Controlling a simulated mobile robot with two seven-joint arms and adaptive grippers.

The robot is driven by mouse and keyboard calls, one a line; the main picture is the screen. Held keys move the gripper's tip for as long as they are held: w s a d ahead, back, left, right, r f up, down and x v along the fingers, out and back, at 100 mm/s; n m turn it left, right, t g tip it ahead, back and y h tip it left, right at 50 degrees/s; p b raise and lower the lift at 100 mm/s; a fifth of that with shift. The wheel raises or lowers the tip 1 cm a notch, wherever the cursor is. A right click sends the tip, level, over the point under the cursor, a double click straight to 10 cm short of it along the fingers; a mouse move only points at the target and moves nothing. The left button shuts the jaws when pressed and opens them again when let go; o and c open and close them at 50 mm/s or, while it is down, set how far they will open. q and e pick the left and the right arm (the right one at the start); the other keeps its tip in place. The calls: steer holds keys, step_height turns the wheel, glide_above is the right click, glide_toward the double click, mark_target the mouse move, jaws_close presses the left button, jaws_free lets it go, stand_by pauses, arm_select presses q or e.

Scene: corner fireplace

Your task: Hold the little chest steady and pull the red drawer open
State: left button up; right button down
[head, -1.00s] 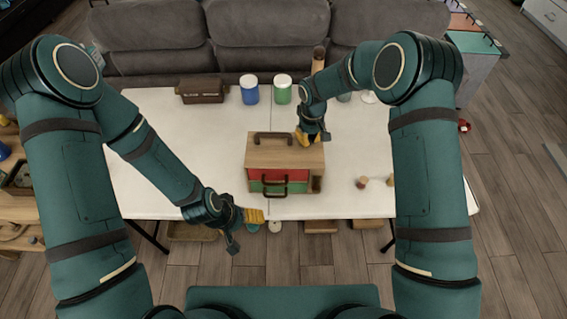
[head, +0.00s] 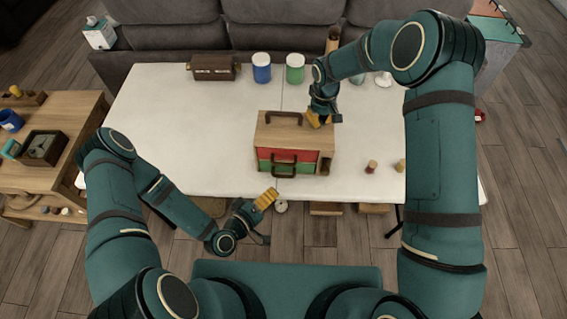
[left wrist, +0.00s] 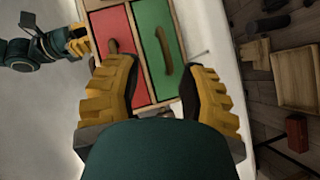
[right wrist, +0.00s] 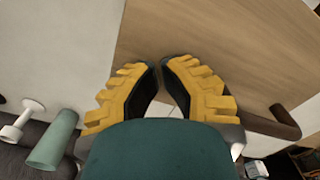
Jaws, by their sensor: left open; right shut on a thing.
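The little chest (head: 262,135) stands on the white table (head: 190,130), with wooden top and a dark carry handle. Its red drawer (head: 266,154) is above the green drawer (head: 264,167); both look closed, each with a brown handle. My left gripper (head: 267,198) is open and empty in front of the chest, apart from it. In the left wrist view its fingers point toward the red drawer (left wrist: 124,70) and green drawer (left wrist: 150,20). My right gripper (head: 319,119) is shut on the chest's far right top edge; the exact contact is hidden.
Blue (head: 261,70) and green (head: 295,70) canisters and a brown box (head: 213,68) stand at the table's back. Two small pegs (head: 372,167) are right of the chest. The table left of the chest is clear. A wooden side table (head: 45,175) is further left.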

mark_target(283, 164)
arm_select(q)
steer(key=w+d+r+n+t, duration=0.1)
steer(key=w+t, duration=0.1)
steer(key=w, duration=0.1)
steer(key=w+d+r+n+t, duration=0.1)
steer(key=w+r+n+t, duration=0.1)
steer(key=w, duration=0.1)
steer(key=w+d+r+n+t, duration=0.1)
steer(key=w+d+r+n, duration=0.1)
steer(key=shift+w+d+t+y, duration=0.1)
steer(key=shift+w+t+y, duration=0.3)
stand_by(0.4)
jaws_close()
